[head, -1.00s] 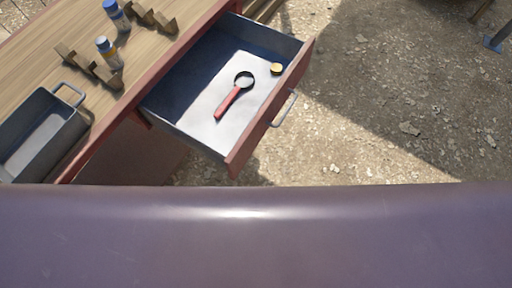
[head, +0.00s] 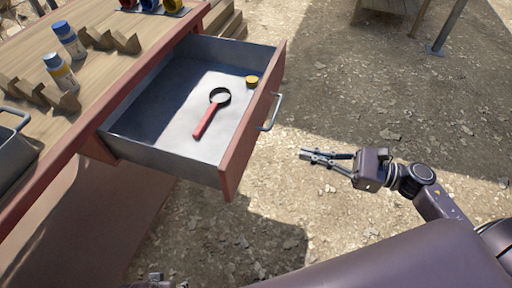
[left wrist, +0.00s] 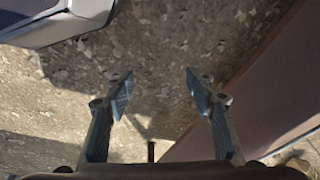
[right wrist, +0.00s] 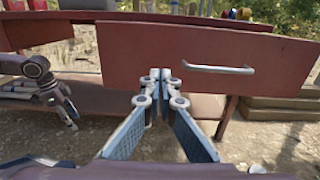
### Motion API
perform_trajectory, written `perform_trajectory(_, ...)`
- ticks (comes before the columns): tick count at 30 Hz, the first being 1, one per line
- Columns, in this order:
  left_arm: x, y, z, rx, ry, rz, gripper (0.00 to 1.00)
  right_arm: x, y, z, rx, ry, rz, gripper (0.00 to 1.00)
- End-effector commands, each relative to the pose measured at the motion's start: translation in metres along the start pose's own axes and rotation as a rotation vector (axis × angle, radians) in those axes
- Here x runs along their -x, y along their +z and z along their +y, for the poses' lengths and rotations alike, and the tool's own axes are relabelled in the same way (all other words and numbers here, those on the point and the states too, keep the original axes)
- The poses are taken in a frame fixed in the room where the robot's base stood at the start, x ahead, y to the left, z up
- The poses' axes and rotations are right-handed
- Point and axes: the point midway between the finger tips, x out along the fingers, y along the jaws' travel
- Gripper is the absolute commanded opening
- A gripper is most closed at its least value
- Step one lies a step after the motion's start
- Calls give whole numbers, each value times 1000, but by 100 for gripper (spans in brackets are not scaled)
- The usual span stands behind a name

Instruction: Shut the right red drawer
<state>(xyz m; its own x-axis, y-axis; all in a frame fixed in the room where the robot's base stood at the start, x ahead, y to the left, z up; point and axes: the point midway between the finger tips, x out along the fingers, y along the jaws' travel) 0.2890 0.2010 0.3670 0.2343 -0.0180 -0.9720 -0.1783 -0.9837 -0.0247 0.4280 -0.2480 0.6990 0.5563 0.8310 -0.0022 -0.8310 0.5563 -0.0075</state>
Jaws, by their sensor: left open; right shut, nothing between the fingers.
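The red drawer (head: 237,160) stands pulled out from the workbench in the head view. A red magnifying glass (head: 207,117) and a small yellow round item (head: 252,81) lie inside it. Its metal handle (head: 273,112) is on the front face. My right gripper (head: 303,155) is shut and empty, apart from the drawer, to the right of its front. In the right wrist view the drawer front (right wrist: 268,55) and handle (right wrist: 218,68) are ahead of the shut fingers (right wrist: 160,75). My left gripper (left wrist: 158,82) is open and empty above the ground in the left wrist view.
The wooden benchtop (head: 90,78) holds two bottles (head: 68,40) with wooden racks (head: 110,39) and a grey metal bin (head: 12,145). Wooden steps (head: 228,18) stand beyond the drawer. The gravel ground right of the drawer is open.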

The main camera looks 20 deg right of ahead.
Motion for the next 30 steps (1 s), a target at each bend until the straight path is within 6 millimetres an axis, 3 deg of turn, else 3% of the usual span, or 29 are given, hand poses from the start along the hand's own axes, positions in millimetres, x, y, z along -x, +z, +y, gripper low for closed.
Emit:
perform_trajectory(12, -14, 9, 1, -2, 1, -10, 51, -84, 3, -1, -4, -2, -6, 0)
perform_trajectory(18, -23, 14, 1, -3, 1, -15, 51, -116, 3, -1, -7, -3, -4, 0)
perform_trajectory(24, -28, 16, 0, -4, 1, -13, 51, -130, 2, -1, -7, -4, -3, 0)
perform_trajectory(30, -31, 19, 0, -4, 1, -21, 51, -132, 1, -1, -7, -4, -2, 0)
